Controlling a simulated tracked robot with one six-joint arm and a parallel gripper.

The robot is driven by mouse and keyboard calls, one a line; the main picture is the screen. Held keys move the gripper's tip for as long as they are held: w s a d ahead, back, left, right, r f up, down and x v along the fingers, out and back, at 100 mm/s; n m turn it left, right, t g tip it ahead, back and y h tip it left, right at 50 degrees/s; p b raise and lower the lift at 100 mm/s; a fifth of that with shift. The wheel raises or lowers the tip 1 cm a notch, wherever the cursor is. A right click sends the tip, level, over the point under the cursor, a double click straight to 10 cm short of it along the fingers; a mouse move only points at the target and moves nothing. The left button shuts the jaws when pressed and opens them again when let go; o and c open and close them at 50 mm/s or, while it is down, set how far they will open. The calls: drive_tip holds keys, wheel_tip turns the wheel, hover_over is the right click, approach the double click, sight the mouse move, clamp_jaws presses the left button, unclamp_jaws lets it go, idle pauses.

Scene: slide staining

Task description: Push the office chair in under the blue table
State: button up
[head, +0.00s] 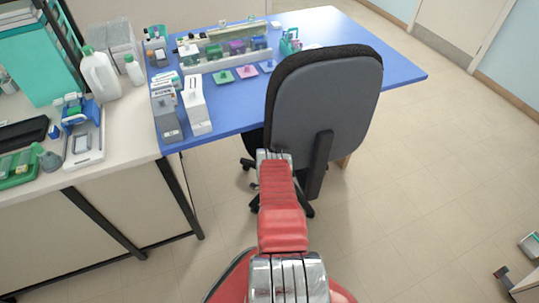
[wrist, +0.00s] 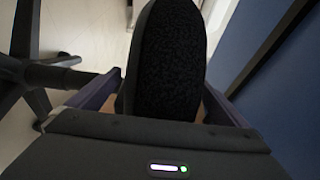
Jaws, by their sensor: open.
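The office chair (head: 325,105) stands at the front edge of the blue table (head: 400,70), its grey backrest turned towards me and its top overlapping the tabletop in the head view. Its seat and wheeled base are mostly hidden behind the backrest and my arm. In the head view my arm reaches to the lower left of the backrest, and my gripper is hidden there. In the wrist view my gripper (wrist: 162,95) is open, with a black padded part of the chair (wrist: 170,60) between or just beyond its fingers. I cannot tell whether they touch.
A pale bench (head: 125,150) with bottles and lab devices adjoins the table on the left; its dark legs stand near the chair. Staining racks (head: 225,50) and small devices sit on the table. The floor (head: 440,170) on the right is open. A low object (head: 530,245) lies at far right.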

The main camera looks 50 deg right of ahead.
drive_tip(key=shift+w+d, duration=0.3)
drive_tip(key=shift+d, duration=0.05)
drive_tip(key=shift+c, duration=0.5)
drive_tip(key=shift+f, duration=0.1)
drive_tip(key=c, duration=2)
drive_tip(key=shift+c, duration=0.2)
drive_tip(key=shift+a, duration=0.1)
drive_tip(key=shift+w+a+f, duration=0.1)
drive_tip(key=shift+w+a, duration=0.3)
drive_tip(key=shift+a, duration=0.35)
drive_tip(key=shift+w+a+r, duration=0.1)
drive_tip(key=shift+w+a, duration=0.3)
drive_tip(key=shift+a, duration=0.35)
drive_tip(key=shift+w+a+f, duration=0.1)
drive_tip(key=shift+w+a, duration=0.3)
drive_tip(key=shift+a, duration=0.35)
drive_tip(key=o, duration=2.1)
drive_tip(key=shift+w+d, duration=0.1)
drive_tip(key=shift+w, duration=0.05)
